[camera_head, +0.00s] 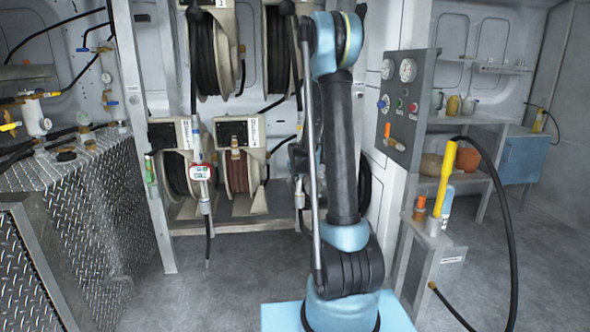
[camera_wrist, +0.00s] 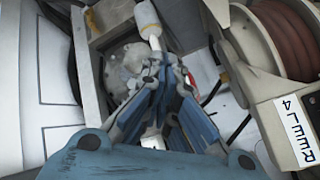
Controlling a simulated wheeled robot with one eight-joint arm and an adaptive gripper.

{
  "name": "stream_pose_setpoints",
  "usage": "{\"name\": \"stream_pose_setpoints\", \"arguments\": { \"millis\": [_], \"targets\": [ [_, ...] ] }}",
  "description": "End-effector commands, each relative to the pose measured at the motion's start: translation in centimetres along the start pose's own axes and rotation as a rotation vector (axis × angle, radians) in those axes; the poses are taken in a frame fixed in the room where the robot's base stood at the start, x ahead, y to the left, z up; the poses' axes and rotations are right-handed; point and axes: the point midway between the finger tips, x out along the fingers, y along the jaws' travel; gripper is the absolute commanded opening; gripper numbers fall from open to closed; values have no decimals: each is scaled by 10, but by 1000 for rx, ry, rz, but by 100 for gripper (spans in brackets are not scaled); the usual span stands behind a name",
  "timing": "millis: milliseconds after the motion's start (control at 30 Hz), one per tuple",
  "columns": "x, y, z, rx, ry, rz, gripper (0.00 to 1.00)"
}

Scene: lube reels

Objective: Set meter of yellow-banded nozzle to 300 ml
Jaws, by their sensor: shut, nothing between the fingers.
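My gripper (camera_wrist: 172,72) shows in the wrist view, with its blue-padded fingers closed together and nothing between them. Just beyond the fingertips is a pale cylindrical part (camera_wrist: 148,14) on a thin stem; I cannot tell whether they touch. In the head view, a nozzle with a red-and-white meter (camera_head: 201,172) hangs in front of the lower reels, left of my arm. Its reading is too small to make out. I cannot make out a yellow band on it. My gripper is not clear in the head view, where my arm covers the middle.
The reel labelled REEL 4 (camera_wrist: 275,35) is close on the right in the wrist view. A grey control panel (camera_head: 403,105) and a pedestal with a yellow handle (camera_head: 446,178) stand right of my arm. A diamond-plate tank (camera_head: 85,210) is at left. Floor between is clear.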

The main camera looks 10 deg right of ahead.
Motion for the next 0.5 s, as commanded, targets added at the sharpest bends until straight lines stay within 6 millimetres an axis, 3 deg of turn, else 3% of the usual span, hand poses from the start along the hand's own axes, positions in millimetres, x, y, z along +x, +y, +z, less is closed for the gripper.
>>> {"name": "stream_pose_setpoints", "arguments": {
  "millis": [500],
  "targets": [
    [31, -22, -22, 0, 0, 0, 0]
  ]
}}
